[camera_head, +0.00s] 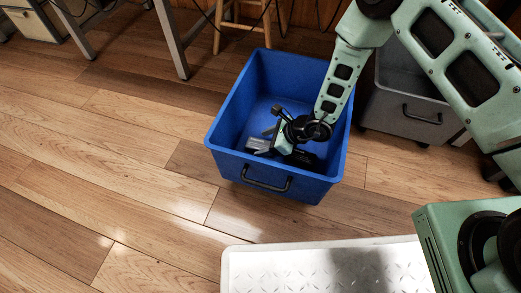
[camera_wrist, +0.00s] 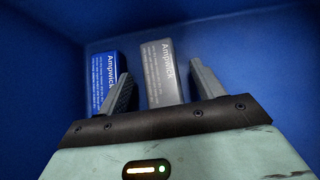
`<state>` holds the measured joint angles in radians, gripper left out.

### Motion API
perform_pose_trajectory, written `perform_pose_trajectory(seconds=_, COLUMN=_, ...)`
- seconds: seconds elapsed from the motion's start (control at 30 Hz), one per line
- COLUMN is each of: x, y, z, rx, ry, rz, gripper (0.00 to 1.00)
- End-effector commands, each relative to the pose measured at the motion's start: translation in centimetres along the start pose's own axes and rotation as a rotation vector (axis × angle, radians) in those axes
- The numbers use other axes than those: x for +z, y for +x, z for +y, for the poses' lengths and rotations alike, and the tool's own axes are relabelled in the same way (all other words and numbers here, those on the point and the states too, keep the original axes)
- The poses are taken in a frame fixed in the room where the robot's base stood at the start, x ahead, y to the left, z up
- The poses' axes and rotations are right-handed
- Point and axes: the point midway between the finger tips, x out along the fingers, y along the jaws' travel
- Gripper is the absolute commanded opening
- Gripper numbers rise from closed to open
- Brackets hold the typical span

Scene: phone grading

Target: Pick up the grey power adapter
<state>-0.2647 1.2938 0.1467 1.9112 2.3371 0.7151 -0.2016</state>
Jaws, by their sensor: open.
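The grey power adapter, a grey box printed "Ampwick" (camera_wrist: 160,68), lies in the blue bin (camera_wrist: 225,35). In the wrist view it is between the two fingers of my gripper (camera_wrist: 163,84), nearer the left finger; its near end is hidden behind the gripper body. The jaws are open, with a gap to the right finger; I cannot tell whether the left finger touches it. In the head view my gripper (camera_head: 268,136) reaches down into the blue bin (camera_head: 225,150), and a grey object (camera_head: 257,145) shows beside it, partly hidden.
A blue "Ampwick" box (camera_wrist: 102,75) lies just left of the left finger. The bin walls surround my gripper. A grey bin (camera_head: 405,118) stands to the right, a white textured platform (camera_head: 300,265) in front. The floor at left is clear.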

Motion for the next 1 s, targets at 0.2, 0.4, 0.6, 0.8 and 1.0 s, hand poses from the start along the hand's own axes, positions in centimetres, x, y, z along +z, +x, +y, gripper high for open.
perform_pose_trajectory(seconds=0.2, x=0.0, y=1.4, z=-0.1, rx=-0.001, ry=0.001, rz=-0.001, gripper=0.67)
perform_pose_trajectory(seconds=0.4, x=0.1, y=1.3, z=0.0, rx=-0.001, ry=0.001, rz=-0.001, gripper=0.45)
perform_pose_trajectory(seconds=0.6, x=0.1, y=1.3, z=0.0, rx=-0.001, ry=0.000, rz=-0.001, gripper=0.15)
perform_pose_trajectory(seconds=0.8, x=0.1, y=1.2, z=0.0, rx=-0.001, ry=0.000, rz=-0.001, gripper=0.15)
perform_pose_trajectory(seconds=1.0, x=1.3, y=0.1, z=0.0, rx=0.000, ry=0.000, rz=-0.001, gripper=0.15)
